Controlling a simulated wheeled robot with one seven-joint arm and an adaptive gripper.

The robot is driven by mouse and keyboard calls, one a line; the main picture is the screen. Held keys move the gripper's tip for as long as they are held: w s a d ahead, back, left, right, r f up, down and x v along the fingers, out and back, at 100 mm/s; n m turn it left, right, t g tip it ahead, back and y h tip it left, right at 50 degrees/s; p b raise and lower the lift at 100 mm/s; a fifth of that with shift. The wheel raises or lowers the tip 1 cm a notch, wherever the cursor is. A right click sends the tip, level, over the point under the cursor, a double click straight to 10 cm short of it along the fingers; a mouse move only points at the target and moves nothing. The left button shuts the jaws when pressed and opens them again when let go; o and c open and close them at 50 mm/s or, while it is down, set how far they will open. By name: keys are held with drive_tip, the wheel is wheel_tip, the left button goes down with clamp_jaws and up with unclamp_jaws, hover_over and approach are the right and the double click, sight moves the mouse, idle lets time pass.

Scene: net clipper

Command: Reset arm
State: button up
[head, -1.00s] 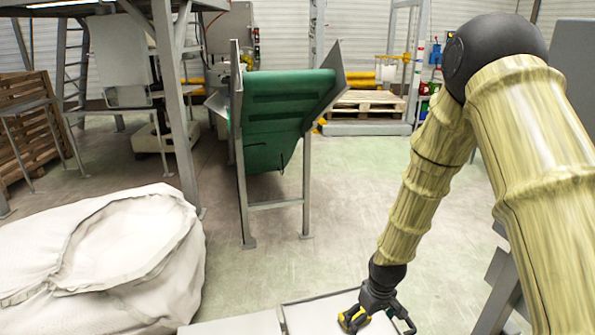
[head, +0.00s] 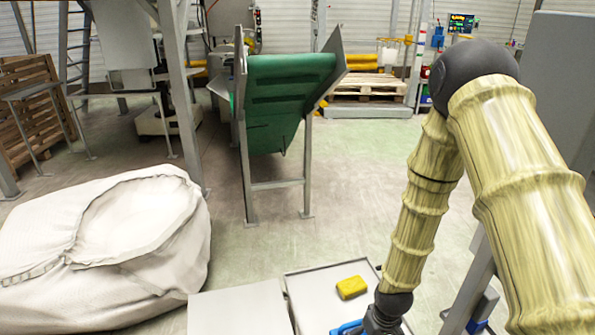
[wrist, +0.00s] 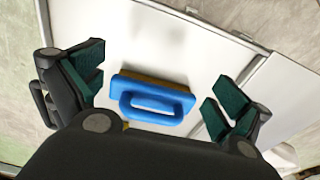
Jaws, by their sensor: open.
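My gripper (wrist: 160,95) is open in the wrist view, its dark green finger pads spread wide. A blue-handled tool (wrist: 152,98) with a yellow edge lies flat on the white surface, in the gap between the fingers as seen from the wrist. I see no finger touching it. In the head view, my gripper (head: 384,318) is at the bottom edge, partly cut off, with a bit of blue (head: 347,328) just left of it. A yellow block (head: 351,287) lies on the pale tray-like top (head: 310,285), apart from the gripper.
A large white bulk bag (head: 110,250) fills the lower left. A green conveyor chute (head: 285,95) on grey legs stands ahead. A pale panel (head: 240,310) adjoins the tray top. Open floor (head: 340,190) lies between the tray and the chute.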

drive_tip(key=s+d+f+m+p, duration=0.1)
drive_tip(key=s+m+p, duration=0.1)
drive_tip(key=s, duration=1.1)
drive_tip(key=s+d+f+m+g+p, duration=0.1)
drive_tip(key=s+p, duration=0.3)
drive_tip(key=s, duration=0.8)
drive_tip(key=shift+s+f+m, duration=0.4)
drive_tip(key=shift+f, duration=0.2)
drive_tip(key=shift+d, duration=0.1)
